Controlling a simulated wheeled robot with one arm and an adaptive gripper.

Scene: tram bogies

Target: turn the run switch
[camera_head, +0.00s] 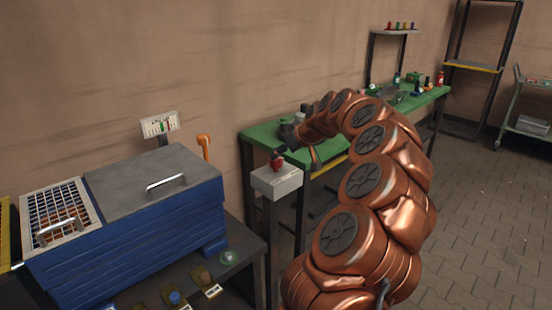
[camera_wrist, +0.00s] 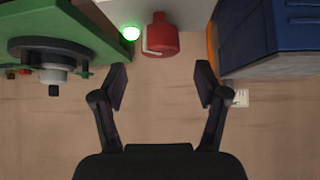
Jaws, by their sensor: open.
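The run switch appears as a red knob (camera_head: 277,160) on top of a pale grey box (camera_head: 277,181) on a dark post. In the wrist view the red knob (camera_wrist: 162,36) has a pale mark on its side, and a lit green lamp (camera_wrist: 130,33) sits beside it. My gripper (camera_wrist: 161,82) is open and empty there, with its two dark fingers apart. The knob lies beyond the fingertips, roughly centred between them, and they do not appear to touch it. In the head view my gripper (camera_head: 286,143) is small and dark, close above the knob.
A blue machine (camera_head: 140,240) with a grey lid stands left of the post. A green workbench (camera_head: 262,132) with several parts is behind it. A gauge sign (camera_head: 159,124) and an orange lever (camera_head: 204,146) rise behind the machine. Open floor (camera_head: 490,190) lies right.

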